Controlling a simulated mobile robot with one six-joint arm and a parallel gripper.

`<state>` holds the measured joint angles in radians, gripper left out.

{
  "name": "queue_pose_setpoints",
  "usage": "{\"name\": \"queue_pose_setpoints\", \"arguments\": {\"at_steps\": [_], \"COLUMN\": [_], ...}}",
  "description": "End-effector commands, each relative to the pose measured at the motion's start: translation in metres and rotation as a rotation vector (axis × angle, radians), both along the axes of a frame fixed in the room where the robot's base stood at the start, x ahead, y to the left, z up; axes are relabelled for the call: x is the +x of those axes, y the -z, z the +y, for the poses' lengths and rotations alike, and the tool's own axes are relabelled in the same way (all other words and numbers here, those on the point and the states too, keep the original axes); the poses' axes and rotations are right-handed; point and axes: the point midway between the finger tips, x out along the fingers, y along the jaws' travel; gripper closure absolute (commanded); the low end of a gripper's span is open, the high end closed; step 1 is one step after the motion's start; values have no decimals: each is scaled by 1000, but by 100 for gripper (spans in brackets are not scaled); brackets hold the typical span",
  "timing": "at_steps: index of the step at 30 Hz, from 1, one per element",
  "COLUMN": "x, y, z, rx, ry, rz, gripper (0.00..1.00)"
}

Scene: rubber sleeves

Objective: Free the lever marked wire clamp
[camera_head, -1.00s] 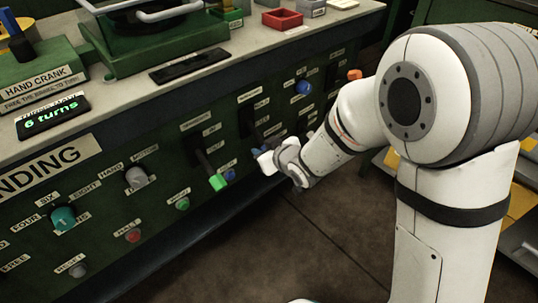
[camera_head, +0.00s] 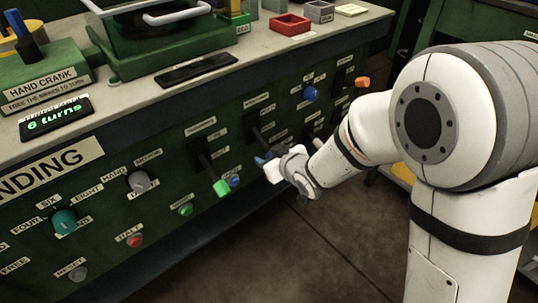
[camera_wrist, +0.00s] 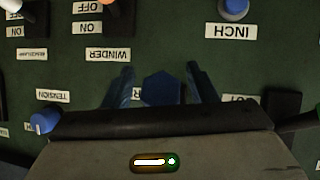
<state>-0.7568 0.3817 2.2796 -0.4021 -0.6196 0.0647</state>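My gripper (camera_head: 264,158) is in front of the lower middle of the green panel. In the wrist view its two blue fingers (camera_wrist: 162,84) stand apart, one on each side of a blue hexagonal lever handle (camera_wrist: 162,88). A narrow gap shows on both sides, so the gripper is open and not closed on it. The handle's shaft is hidden. I cannot read "wire clamp" for certain on any label. A label at the left of the wrist view (camera_wrist: 33,54) is too small and upside down to read surely.
A blue knob (camera_head: 311,93) and an orange handle (camera_head: 362,82) are further right. The wrist view shows the INCH button (camera_wrist: 233,9). Floor in front is clear.

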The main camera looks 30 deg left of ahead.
Motion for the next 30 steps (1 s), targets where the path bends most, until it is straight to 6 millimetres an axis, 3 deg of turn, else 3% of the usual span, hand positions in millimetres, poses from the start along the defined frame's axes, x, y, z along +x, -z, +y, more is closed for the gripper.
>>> {"name": "queue_pose_setpoints", "arguments": {"at_steps": [7,19,30], "x": [-5,-33,-36], "y": [-8,-36,-37], "z": [-7,-53,-58], "rx": [1,1,0], "ry": [-2,0,-1], "rz": [-2,0,0], "gripper": [48,48,48]}}
